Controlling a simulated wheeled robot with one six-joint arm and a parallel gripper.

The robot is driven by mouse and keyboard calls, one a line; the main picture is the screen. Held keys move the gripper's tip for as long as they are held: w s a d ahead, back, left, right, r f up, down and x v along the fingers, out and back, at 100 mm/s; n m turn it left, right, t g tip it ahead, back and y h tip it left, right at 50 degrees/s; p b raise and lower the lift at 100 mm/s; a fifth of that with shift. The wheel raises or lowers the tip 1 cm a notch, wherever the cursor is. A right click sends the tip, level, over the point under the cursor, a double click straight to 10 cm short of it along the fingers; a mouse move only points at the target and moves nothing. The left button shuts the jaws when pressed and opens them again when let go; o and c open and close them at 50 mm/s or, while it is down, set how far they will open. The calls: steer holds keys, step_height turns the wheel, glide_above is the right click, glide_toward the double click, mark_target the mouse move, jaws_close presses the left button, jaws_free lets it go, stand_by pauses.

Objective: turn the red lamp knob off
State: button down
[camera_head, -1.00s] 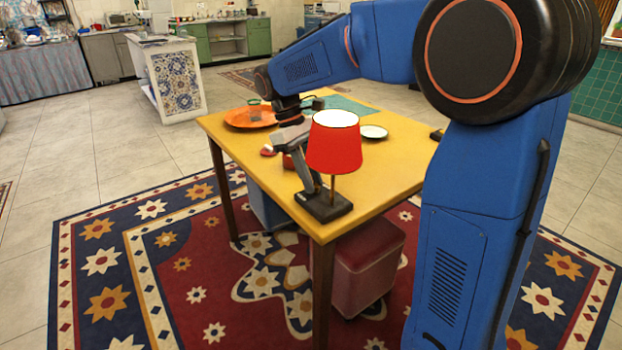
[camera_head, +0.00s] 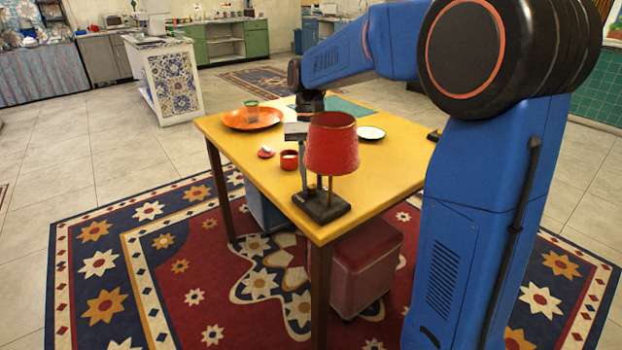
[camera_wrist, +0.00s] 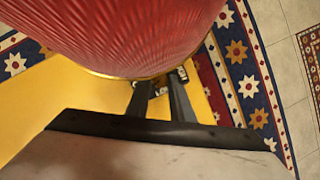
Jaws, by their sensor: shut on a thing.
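The lamp has a red shade (camera_head: 332,148) and a dark square base (camera_head: 322,207) at the near corner of the yellow table. Its shade is dull, with no glow. In the wrist view, the shade (camera_wrist: 115,35) fills the upper left. My gripper (camera_head: 307,188) reaches down on the left side of the lamp, close to its stem and base. In the wrist view, my gripper's fingers (camera_wrist: 164,83) pass below the shade's rim and are shut on the lamp knob, which they mostly hide.
The table's front edge is close to the lamp.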

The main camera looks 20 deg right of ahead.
steer(key=shift+m, duration=0.6)
steer(key=shift+y, duration=0.3)
steer(key=c, duration=1.6)
jaws_free()
steer(key=shift+o, duration=0.2)
steer(key=v, duration=1.7)
steer(key=shift+d+r, duration=0.1)
steer(key=shift+r, duration=0.05)
